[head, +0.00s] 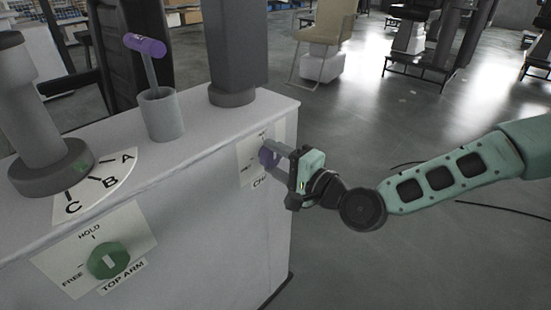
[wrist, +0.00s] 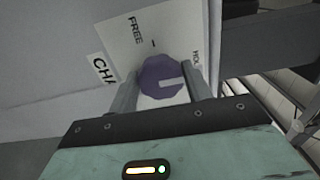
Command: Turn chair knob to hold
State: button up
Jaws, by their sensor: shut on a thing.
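The purple chair knob (head: 267,155) sits on a white label plate on the right part of the console's front face. In the wrist view the knob (wrist: 162,77) lies between my two fingers, with a pale pointer mark on its face. The plate (wrist: 140,32) reads FREE at upper left, part of HOLD at right, and CHA at far left. The pointer mark lies toward the right side of the knob. My gripper (head: 280,154) is shut on the knob, one finger on each side. The fingers hide part of the plate.
A green TOP ARM knob (head: 108,260) with its own HOLD and FREE plate is at the lower left. A purple-handled lever (head: 148,65) and a grey column (head: 232,50) stand on the console top (head: 200,128). Open floor lies to the right; a beige chair (head: 325,30) stands behind.

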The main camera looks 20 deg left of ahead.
jog(key=o, duration=0.9)
jog(key=shift+o, duration=0.2)
jog(key=shift+d, duration=0.1)
jog(key=p+v, duration=0.1)
jog(key=v, duration=1.6)
jog(key=shift+d, duration=0.15)
jog(key=shift+s, duration=0.1)
